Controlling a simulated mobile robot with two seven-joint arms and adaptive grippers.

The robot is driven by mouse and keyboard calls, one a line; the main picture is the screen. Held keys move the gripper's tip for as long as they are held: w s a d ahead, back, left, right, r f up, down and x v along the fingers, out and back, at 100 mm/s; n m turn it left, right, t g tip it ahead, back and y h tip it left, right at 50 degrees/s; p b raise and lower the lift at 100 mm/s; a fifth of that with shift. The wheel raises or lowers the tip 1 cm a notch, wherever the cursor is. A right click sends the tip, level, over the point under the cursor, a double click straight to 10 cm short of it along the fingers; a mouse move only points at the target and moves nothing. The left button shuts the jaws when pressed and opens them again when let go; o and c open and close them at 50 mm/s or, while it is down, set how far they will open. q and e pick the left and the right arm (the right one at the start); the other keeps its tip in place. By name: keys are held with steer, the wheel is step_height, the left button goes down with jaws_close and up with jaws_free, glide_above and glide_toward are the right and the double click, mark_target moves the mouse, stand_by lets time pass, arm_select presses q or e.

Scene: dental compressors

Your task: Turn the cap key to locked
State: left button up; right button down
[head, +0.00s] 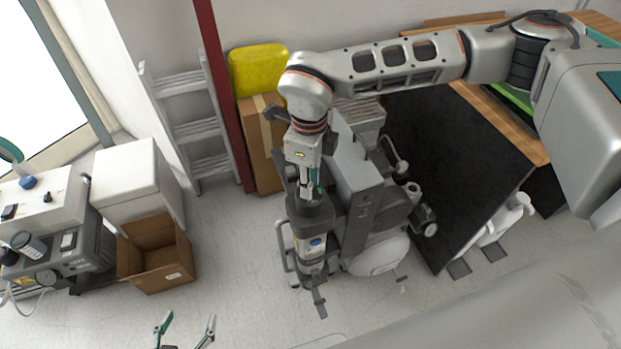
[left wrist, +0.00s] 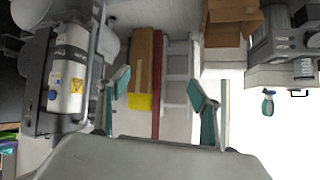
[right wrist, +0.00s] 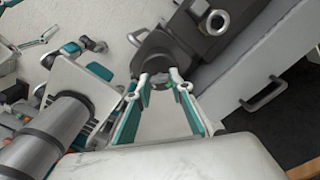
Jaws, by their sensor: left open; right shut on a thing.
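The compressor unit has a silver upright cylinder (head: 311,246) topped by a dark cap (head: 308,212), just left of a grey cabinet. My right gripper (head: 311,192) reaches down onto the cap from above. In the right wrist view its fingertips (right wrist: 159,77) are closed on a small key at the dark cap (right wrist: 163,55). The key is mostly hidden by the fingers, so I cannot tell its exact angle. My left gripper (head: 186,328) is open and empty at the bottom of the head view, left of the unit and apart from it. The cylinder also shows in the left wrist view (left wrist: 72,75).
The grey cabinet (head: 357,185) stands right beside the cylinder. A black panel (head: 450,160) is further right. An open cardboard box (head: 157,257), a ladder (head: 187,128) and a red post (head: 222,90) are to the left. The floor between box and compressor is clear.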

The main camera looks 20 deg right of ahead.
steer(key=m, duration=0.2)
steer(key=shift+m+p, duration=0.4)
steer(key=m, duration=0.2)
steer(key=shift+m+p, duration=0.3)
steer(key=shift+m, duration=0.1)
steer(key=m, duration=0.4)
steer(key=shift+p, duration=0.3)
steer(key=shift+m, duration=0.4)
steer(key=c, duration=1.8)
jaws_free()
steer(key=shift+o, duration=0.2)
